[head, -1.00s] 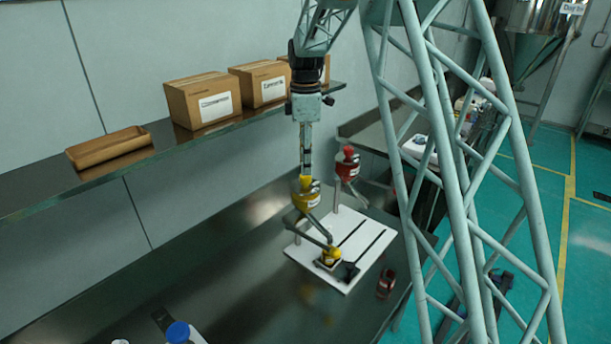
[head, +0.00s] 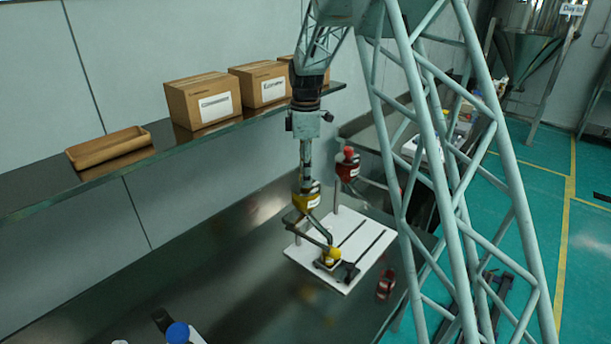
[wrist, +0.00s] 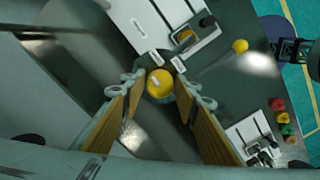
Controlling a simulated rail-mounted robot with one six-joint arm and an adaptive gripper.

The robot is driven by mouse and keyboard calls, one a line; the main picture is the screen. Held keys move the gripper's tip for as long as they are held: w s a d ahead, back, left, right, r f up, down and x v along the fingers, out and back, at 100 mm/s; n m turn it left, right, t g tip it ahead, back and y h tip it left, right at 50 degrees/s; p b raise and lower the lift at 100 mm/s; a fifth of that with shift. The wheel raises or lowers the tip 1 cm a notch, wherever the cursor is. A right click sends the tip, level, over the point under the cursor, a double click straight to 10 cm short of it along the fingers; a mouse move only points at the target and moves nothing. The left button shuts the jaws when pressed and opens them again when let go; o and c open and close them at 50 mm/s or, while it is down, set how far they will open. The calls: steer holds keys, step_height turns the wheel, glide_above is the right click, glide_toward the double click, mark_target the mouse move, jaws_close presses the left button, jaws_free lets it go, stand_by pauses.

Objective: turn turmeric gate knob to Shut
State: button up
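A yellow vessel (head: 306,201) with a small pale label stands on a post at the white board; I take it for the turmeric unit. In the wrist view its round yellow top (wrist: 159,84) shows between my fingertips. My gripper (head: 306,182) points straight down directly above it. In the wrist view my gripper (wrist: 160,74) is open, with one yellow-padded finger on each side of the yellow top. I cannot tell whether the fingers touch it. The knob's marks and setting are too small to read.
A red vessel (head: 347,168) stands close behind on the right. The white board (head: 368,258) carries a small yellow piece (head: 331,256) and dark slots. A red object (head: 386,284) lies beside the board. A shelf (head: 40,190) with cartons and a tray runs along the wall.

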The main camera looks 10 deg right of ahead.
steer(key=c, duration=0.5)
steer(key=shift+o, duration=0.2)
steer(key=shift+m, duration=0.4)
steer(key=m, duration=0.3)
steer(key=shift+p, duration=0.3)
steer(key=m, duration=0.4)
steer(key=shift+m, duration=0.3)
steer(key=m, duration=0.4)
steer(key=shift+m+p, duration=0.3)
steer(key=shift+p, duration=0.05)
steer(key=m, duration=0.4)
steer(key=shift+m, duration=0.4)
